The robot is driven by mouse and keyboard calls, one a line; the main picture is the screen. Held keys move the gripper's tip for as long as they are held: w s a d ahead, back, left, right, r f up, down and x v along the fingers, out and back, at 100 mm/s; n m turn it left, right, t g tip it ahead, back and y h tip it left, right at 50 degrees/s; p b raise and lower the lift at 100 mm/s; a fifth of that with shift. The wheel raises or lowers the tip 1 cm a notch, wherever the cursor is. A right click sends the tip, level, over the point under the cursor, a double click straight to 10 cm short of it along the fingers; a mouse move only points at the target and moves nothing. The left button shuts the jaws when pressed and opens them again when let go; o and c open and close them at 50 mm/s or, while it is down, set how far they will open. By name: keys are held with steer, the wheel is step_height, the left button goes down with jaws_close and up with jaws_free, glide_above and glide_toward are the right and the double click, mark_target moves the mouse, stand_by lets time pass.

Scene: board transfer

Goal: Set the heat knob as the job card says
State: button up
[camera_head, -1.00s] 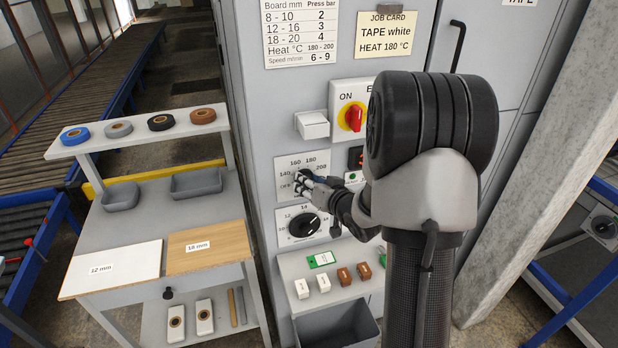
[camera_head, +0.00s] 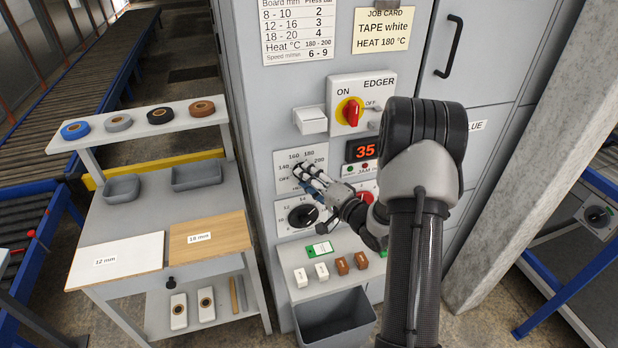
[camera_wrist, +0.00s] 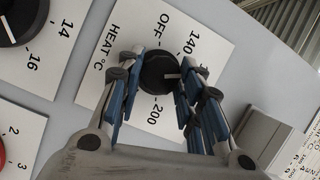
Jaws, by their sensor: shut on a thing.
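The job card (camera_head: 382,31) reads TAPE white, HEAT 180 °C. The heat dial plate (camera_head: 284,178) is on the cabinet front, marked from OFF through 140, 160 and 180 to 200. My gripper (camera_head: 299,170) is at this dial, its fingers covering the knob in the head view. In the wrist view my gripper (camera_wrist: 163,82) is shut on the black heat knob (camera_wrist: 156,74), one blue-padded finger on each side. The knob's white mark points right in that view, past the 140 label. The right finger hides 160 and 180, so the exact setting is unclear.
Below the dial is another black knob (camera_head: 303,216). A red-yellow switch (camera_head: 349,111) and a red display reading 35 (camera_head: 364,150) are nearby. A ledge with small blocks (camera_head: 341,266) and a grey bin (camera_head: 334,320) lie below. A tape-and-board bench (camera_head: 150,215) stands left.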

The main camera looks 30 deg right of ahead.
steer(key=shift+a+f+m+t+h+b, duration=0.1)
steer(key=shift+m+t+h+b, duration=0.35)
steer(key=shift+m, duration=1.3)
steer(key=shift+d+f+m+t+h+b, duration=0.15)
steer(key=shift+m+t, duration=0.6)
steer(key=shift+m, duration=0.95)
steer(key=shift+a+r+m+t+h+b, duration=0.15)
steer(key=shift+m+t+h+b, duration=0.35)
steer(key=shift+m, duration=1.25)
steer(key=shift+y, duration=0.3)
steer(key=o, duration=1.1)
steer(key=shift+w+f, duration=0.1)
steer(key=shift+f, duration=0.05)
steer(key=shift+c, duration=0.2)
steer(key=v, duration=1.2)
